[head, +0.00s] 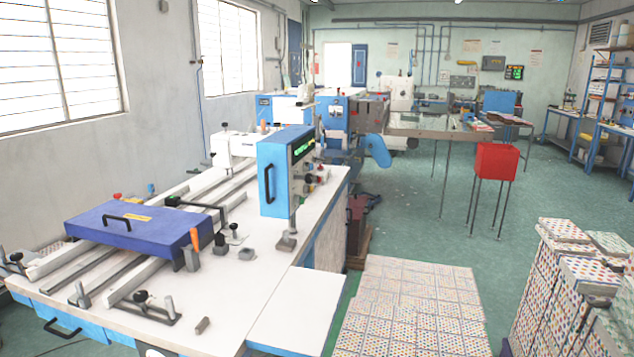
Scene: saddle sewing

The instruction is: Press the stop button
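A blue control box (284,172) with a black handle stands on a post at the right side of the white sewing machine table (225,290). Its panel (302,165) faces right and is seen at a steep angle. The panel has a green lit display (303,147) and several small knobs or buttons below it. A small red one (309,189) sits low on the panel. The parts are too small to tell for sure which is the stop button. Neither of my grippers shows in this view.
A purple-blue cover (140,228) with a handle lies on the machine's rails. Stacks of patterned boxes (410,310) stand at the front, with more stacks (570,290) at right. A red box on legs (497,161) stands farther back. Green floor (425,235) is open between them.

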